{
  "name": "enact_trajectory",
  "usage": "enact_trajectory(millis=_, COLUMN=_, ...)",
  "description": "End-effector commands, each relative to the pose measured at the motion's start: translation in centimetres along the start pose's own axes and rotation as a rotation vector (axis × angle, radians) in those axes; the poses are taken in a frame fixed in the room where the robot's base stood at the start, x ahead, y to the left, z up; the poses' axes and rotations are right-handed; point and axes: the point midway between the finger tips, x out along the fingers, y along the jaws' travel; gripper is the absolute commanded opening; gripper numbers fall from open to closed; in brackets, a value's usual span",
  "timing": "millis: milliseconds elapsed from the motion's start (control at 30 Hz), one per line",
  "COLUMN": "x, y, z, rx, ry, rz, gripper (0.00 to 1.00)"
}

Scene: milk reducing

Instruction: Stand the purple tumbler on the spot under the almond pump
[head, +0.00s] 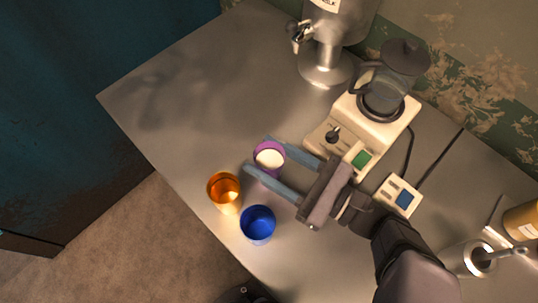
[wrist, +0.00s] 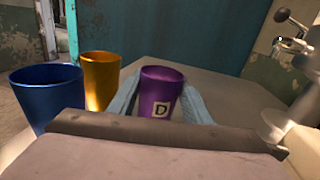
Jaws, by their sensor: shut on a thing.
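In the wrist view the purple tumbler (wrist: 162,92) is upright and shows a label with the letter D. My gripper (head: 257,154) has its two blue-grey fingers on either side of the tumbler, shut on it. In the wrist view the fingers of my gripper (wrist: 160,98) flank the tumbler. I cannot identify the almond pump for certain; a pump-topped container (head: 482,256) is at the lower right of the head view.
An orange cup (head: 224,190) and a blue cup (head: 257,224) stand close to my gripper. A cream machine with a glass jug (head: 385,80), a small scale-like device (head: 400,195) and a metal dispenser (head: 325,62) are behind. The upper left table is clear.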

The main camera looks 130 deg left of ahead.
Motion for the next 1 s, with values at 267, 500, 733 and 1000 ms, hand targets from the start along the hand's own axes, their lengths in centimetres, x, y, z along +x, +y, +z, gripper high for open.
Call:
enact_trajectory(millis=267, x=0.0, y=0.0, z=-0.2, rx=-0.001, ry=-0.001, rz=0.000, gripper=0.13)
enact_trajectory(millis=500, x=0.0, y=0.0, z=-0.2, rx=0.000, ry=0.000, rz=0.000, gripper=0.63)
enact_trajectory(millis=733, x=0.0, y=0.0, z=0.0, rx=0.000, ry=0.000, rz=0.000, gripper=0.63)
enact_trajectory(millis=1000, x=-2.6, y=-0.1, z=0.1, rx=0.001, ry=0.000, rz=-0.004, gripper=0.63)
